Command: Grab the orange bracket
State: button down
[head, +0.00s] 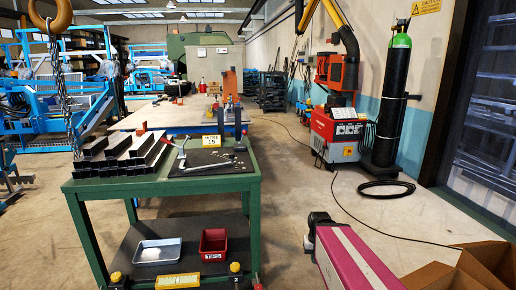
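An upright orange piece (230,82), possibly the orange bracket, stands toward the back of the long work table, above and behind the green bench. It is small in the head view, so I cannot make out its exact shape. A smaller orange-red block (141,128) shows just behind the dark steel profiles; its lower part is hidden. I cannot tell for sure which of the two is the bracket. No gripper fingers show in this view.
A red welder (337,133), gas cylinder (390,100) and cardboard box (455,276) stand right.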

aim_at(143, 131)
jog(key=u, duration=1.35)
